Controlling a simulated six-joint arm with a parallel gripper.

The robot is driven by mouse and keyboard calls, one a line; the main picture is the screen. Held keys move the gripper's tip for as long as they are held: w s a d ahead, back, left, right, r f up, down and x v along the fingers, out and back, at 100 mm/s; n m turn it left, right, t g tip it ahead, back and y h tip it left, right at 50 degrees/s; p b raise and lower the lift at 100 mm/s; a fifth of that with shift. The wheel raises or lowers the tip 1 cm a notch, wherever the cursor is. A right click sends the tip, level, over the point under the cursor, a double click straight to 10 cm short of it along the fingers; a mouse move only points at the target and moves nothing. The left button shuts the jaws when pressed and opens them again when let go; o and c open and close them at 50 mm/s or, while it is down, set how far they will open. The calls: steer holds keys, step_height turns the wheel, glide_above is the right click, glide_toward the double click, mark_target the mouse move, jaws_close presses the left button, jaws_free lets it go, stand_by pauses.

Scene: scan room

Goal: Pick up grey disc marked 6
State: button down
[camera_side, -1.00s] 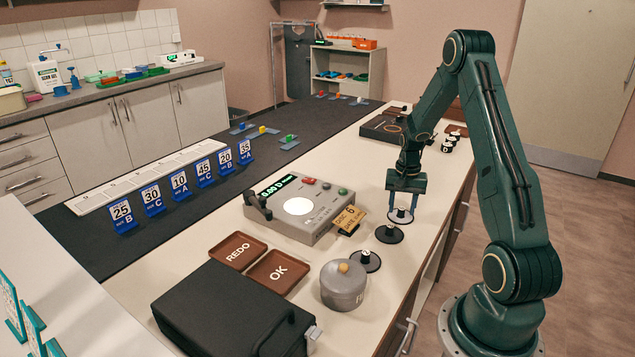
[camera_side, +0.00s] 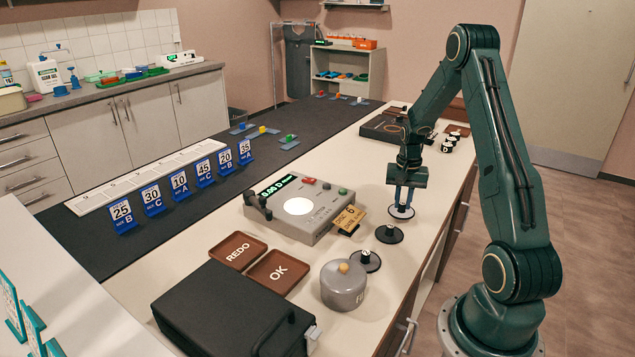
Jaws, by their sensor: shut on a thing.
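My gripper (camera_side: 403,206) points straight down over the white counter (camera_side: 440,215), right of the grey machine. Two dark discs with upright knobs stand nearer the camera: one dark disc (camera_side: 389,237) just below the held one, and another dark disc (camera_side: 365,264) farther down and left.

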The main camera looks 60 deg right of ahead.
mark_target(402, 203)
step_height(402, 203, up, 18)
steer(key=shift+r, duration=0.15)
stand_by(0.3)
stand_by(0.5)
